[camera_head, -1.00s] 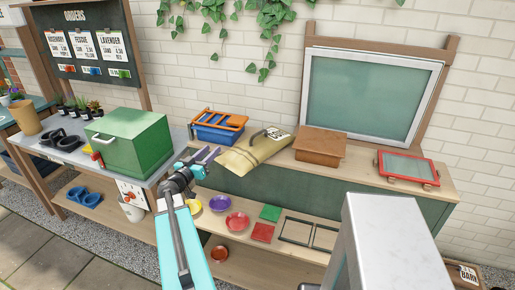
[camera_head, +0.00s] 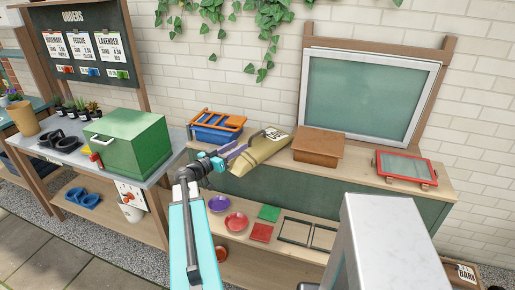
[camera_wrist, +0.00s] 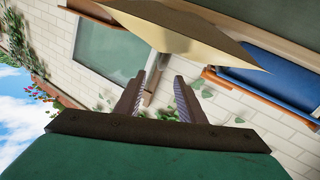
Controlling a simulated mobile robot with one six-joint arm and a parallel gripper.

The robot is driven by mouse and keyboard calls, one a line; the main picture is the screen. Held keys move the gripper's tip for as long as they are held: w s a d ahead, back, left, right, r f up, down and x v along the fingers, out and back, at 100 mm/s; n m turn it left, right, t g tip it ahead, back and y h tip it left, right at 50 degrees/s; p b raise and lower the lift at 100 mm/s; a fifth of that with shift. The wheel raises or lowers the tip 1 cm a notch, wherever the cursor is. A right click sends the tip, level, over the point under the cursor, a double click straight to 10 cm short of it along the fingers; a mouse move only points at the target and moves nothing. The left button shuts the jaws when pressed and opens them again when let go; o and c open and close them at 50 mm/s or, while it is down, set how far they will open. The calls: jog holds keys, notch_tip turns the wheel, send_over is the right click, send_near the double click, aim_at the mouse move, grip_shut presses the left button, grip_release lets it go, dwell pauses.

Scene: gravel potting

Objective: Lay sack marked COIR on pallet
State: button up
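A tan sack (camera_head: 262,150) with a small label lies on the wooden bench top, between a blue bin and a brown wooden box; its lettering is too small to read surely. My gripper (camera_head: 236,152) is at the sack's left end and hides part of it. In the wrist view the two fingers (camera_wrist: 158,88) stand apart with a gap between them, and the sack's tan edge (camera_wrist: 195,35) spans the top just beyond the tips. I cannot tell whether they touch it. No pallet shows clearly.
The blue bin with an orange rack (camera_head: 216,127) stands left of the sack, the brown box (camera_head: 318,146) right of it. A green box (camera_head: 130,142) is on the left table. A sack marked BARK (camera_head: 466,273) shows at the bottom right. Bowls (camera_head: 237,221) sit on the lower shelf.

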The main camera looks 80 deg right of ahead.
aim_at(251, 138)
jog(key=shift+p+x, duration=0.6)
jog(key=shift+x, duration=2.6)
jog(key=shift+p+x, duration=1.15)
jog(key=shift+x, duration=1.45)
jog(key=shift+w, duration=0.1)
grip_shut()
